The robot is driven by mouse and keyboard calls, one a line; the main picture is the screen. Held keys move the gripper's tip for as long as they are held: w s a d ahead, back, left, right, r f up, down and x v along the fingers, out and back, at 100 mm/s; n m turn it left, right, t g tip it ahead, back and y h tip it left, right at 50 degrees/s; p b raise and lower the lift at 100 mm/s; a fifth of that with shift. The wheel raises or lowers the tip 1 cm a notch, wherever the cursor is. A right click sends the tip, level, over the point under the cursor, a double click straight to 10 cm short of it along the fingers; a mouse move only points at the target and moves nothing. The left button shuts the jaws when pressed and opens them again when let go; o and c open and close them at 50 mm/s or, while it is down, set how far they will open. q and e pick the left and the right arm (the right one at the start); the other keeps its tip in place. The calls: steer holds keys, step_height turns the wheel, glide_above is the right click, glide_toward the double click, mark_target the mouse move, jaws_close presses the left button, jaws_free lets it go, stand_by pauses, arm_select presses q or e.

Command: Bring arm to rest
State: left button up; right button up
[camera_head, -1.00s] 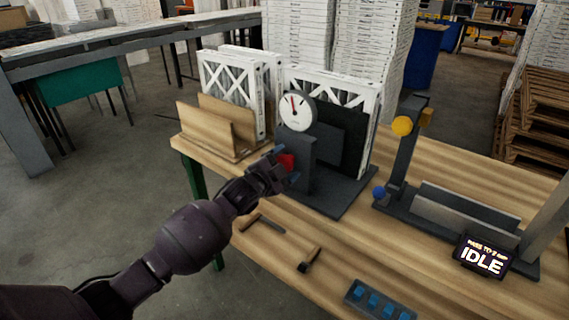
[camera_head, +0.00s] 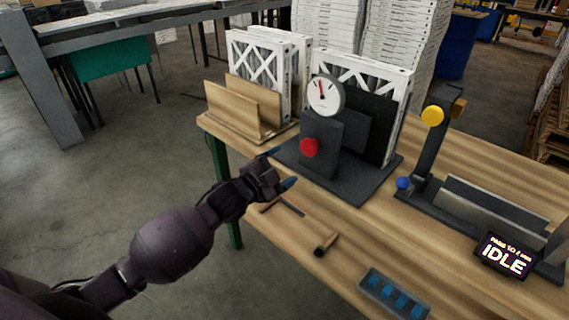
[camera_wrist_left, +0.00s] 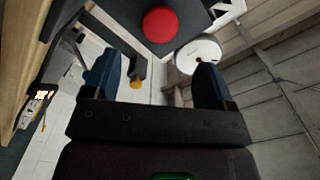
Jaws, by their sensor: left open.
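My left gripper (camera_head: 281,168) is open and empty, with its blue-tipped fingers apart. In the head view it is in front of and to the left of the dark test stand (camera_head: 330,143), apart from the red knob (camera_head: 310,147) on the stand's front. In the left wrist view the two blue fingertips (camera_wrist_left: 158,80) are spread, and the red knob (camera_wrist_left: 160,25) lies beyond them with nothing between the fingers. A round white dial (camera_head: 326,95) with a red needle tops the stand. My right gripper does not show.
White framed filters (camera_head: 257,75) stand in a wooden holder (camera_head: 232,112) on the wooden table. A black fixture with a yellow knob (camera_head: 432,115) and an IDLE display (camera_head: 505,257) is at right. A hammer-like tool (camera_head: 326,243) and a tray of blue pieces (camera_head: 372,282) lie near the front edge.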

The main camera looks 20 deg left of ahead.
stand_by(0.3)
arm_select(q)
steer(key=s+a+f+n+g+y, duration=0.2)
steer(key=s+f+n, duration=0.4)
steer(key=s+f, duration=0.5)
steer(key=s+a+f+n+g+y, duration=0.1)
steer(key=s+f+n+g+y, duration=0.2)
steer(key=s+f+n, duration=0.4)
steer(key=s+f+y, duration=0.1)
steer(key=s+f, duration=0.3)
steer(key=s, duration=0.6)
steer(key=shift+a+f, duration=0.2)
steer(key=shift+a, duration=0.2)
